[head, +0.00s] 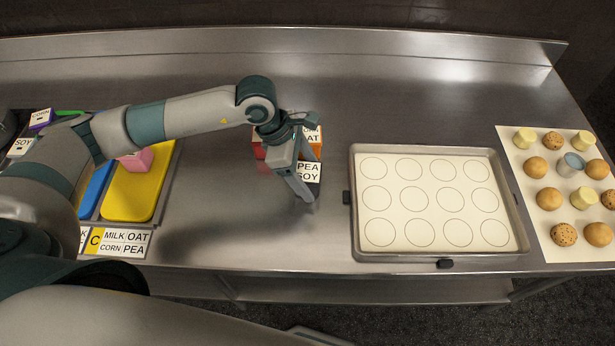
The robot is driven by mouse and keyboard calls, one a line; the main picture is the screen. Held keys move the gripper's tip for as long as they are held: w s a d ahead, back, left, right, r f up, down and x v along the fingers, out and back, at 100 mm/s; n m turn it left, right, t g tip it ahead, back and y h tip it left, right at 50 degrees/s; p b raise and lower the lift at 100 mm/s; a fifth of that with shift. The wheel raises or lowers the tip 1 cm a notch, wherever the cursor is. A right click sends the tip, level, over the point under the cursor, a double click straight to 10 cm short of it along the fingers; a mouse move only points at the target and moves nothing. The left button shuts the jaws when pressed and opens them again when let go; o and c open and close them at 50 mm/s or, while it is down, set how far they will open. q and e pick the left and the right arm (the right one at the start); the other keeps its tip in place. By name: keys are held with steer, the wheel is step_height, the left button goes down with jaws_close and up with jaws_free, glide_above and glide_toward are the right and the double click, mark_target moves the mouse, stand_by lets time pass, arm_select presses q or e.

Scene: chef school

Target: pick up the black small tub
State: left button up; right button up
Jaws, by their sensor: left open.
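A small dark tub (315,188) with a white lid label reading PEA SOY stands on the steel counter near the middle. It looks black, but my gripper hides much of it. My left gripper (306,186) points down right at this tub, its fingers over the tub's left side. It is open. I cannot tell whether the fingers touch the tub or straddle it. An orange tub (316,151) and a red tub (262,165) sit close behind and to the left, partly hidden by the gripper. My right gripper is out of view.
A metal tray (352,225) with a sheet of printed circles lies to the right. Beyond it, a white mat (525,225) holds several cookies and cups. On the left are a yellow board (150,190), a blue board (97,188), a pink block (136,160) and a label sign (122,243).

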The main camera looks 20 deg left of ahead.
mark_target(314, 172)
arm_select(q)
steer(key=shift+c, duration=0.6)
steer(key=c, duration=1.2)
steer(key=shift+o, duration=0.2)
steer(key=shift+w+r, duration=0.1)
steer(key=shift+r, duration=0.1)
steer(key=shift+r+b, duration=0.2)
steer(key=shift+b, duration=0.15)
step_height(314, 172, up, 3)
steer(key=shift+r+b, duration=0.1)
steer(key=shift+b, duration=1.05)
steer(key=s+d+r+b, duration=0.4)
steer(key=s+d+r, duration=0.2)
steer(key=s, duration=0.4)
steer(key=shift+d+r, duration=0.15)
steer(key=shift+r, duration=0.4)
